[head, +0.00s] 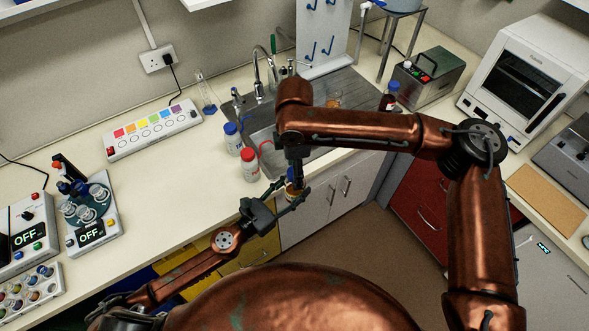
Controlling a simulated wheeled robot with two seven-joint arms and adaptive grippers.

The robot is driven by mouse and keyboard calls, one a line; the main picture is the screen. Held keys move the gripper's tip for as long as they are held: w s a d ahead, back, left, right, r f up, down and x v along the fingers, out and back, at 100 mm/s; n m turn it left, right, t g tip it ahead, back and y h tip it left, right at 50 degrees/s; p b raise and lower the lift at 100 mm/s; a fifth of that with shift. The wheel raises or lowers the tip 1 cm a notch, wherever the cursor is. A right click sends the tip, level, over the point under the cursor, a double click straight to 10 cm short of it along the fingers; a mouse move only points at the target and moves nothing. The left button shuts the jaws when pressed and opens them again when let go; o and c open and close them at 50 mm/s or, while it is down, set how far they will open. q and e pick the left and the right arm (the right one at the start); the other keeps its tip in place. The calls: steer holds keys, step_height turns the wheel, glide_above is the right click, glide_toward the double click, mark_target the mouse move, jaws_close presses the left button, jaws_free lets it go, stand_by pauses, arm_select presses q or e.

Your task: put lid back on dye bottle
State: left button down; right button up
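A small amber bottle with a blue part at its top (293,188), which I take for the dye bottle, is held up in front of the counter edge. My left gripper (290,194) comes from the lower left, with its fingers on both sides of this bottle. My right gripper (294,163) points down from above, right over the bottle's top. The blue part, perhaps the lid, lies between the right fingertips and the bottle. Whether it touches the neck, and whether the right fingers grip it, is too small and covered to tell.
A red-capped white bottle (250,164) and a blue-capped white bottle (233,139) stand just behind, near the sink (262,138). A dark red bottle with a blue cap (389,97) stands right of the sink. Counter space at left front (165,205) is clear.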

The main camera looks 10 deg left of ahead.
step_height(320, 180, up, 12)
stand_by(0.6)
stand_by(0.5)
